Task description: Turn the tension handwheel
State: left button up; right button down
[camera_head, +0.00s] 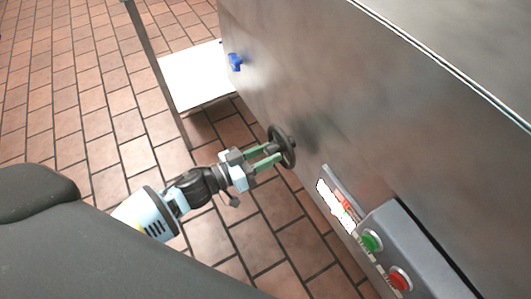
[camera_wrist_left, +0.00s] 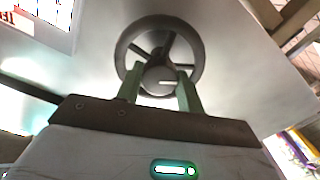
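The dark handwheel (camera_head: 289,139) stands out from the side of the grey metal machine, right at my left gripper. In the left wrist view the handwheel's spoked rim (camera_wrist_left: 196,43) is straight ahead. My left gripper (camera_head: 277,156) has its two green fingers apart and reaches up to the wheel. In the left wrist view a round grey knob (camera_wrist_left: 157,80) on the wheel shows between the fingertips (camera_wrist_left: 160,85). Both fingers look close to the knob, but whether they press on it is unclear. My right gripper is not in view.
A control box with a green button (camera_head: 371,241) and a red button (camera_head: 400,279) is fixed to the machine side (camera_head: 330,80) at lower right. A blue knob (camera_head: 235,62) sits farther back, near a white panel (camera_head: 195,77). Tiled floor (camera_head: 75,90) lies open at left.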

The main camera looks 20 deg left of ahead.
pick_arm(q)
jog(key=c, duration=0.4)
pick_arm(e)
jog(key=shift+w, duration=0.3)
pick_arm(q)
jog(key=shift+m+p, duration=0.6)
jog(key=shift+m, duration=0.7)
jog(key=shift+m+p, duration=0.35)
jog(key=shift+m, duration=1.05)
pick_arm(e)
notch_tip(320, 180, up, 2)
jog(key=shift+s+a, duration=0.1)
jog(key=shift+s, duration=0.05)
pick_arm(q)
jog(key=shift+m, duration=0.3)
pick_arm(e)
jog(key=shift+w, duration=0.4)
pick_arm(q)
jog(key=o, duration=1)
